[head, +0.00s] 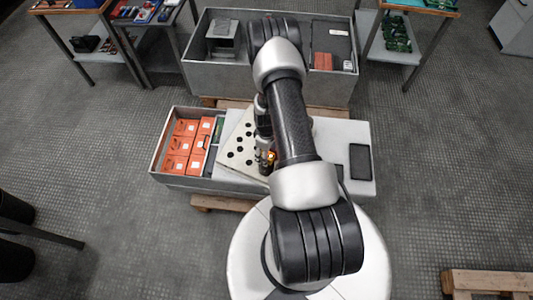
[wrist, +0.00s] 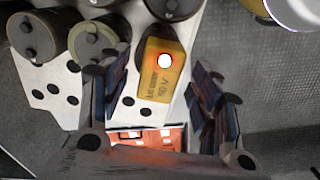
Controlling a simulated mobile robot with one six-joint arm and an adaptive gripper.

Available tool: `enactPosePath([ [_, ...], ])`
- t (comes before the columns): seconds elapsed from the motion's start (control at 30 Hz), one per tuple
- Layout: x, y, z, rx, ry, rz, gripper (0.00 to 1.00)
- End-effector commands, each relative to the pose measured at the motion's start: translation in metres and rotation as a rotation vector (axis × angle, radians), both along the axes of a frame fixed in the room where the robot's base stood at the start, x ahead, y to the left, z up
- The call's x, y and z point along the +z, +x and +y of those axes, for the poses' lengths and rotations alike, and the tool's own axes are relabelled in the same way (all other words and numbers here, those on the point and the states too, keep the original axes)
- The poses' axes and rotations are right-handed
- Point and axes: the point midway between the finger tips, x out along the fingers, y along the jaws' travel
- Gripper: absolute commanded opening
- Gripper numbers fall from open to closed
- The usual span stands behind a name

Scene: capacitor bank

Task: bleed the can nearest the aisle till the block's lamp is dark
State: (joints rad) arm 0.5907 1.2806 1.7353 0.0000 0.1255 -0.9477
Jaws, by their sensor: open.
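A yellow-orange block (wrist: 160,84) marked with "50 V" shows between the fingers of my gripper (wrist: 157,75) in the wrist view. Its round lamp (wrist: 165,61) is lit, white with a red rim; an orange glow (head: 271,156) shows in the head view. My gripper is open, one finger on each side of the block; I cannot tell whether either touches it. Several cans stand on a pale plate with black holes (head: 236,148): a grey-brown can (wrist: 32,36), an olive can (wrist: 98,42) and a dark can (wrist: 176,6). My arm hides most cans in the head view.
A grey bin (head: 160,152) with orange boxes (head: 183,144) stands left of the plate. A dark pad (head: 360,162) lies on the pale top at right. A larger grey crate (head: 215,82) stands behind. Side tables hold small parts.

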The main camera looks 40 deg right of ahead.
Motion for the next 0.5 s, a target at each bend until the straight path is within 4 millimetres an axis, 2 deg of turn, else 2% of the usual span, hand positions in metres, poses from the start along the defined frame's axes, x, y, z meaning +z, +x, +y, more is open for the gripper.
enactPosePath([
  [0.3, 0.067, 0.001, -0.001, 0.0, -0.003, -0.004, 0.58],
  [0.5, 0.099, 0.001, 0.0, 0.0, -0.002, -0.003, 0.58],
])
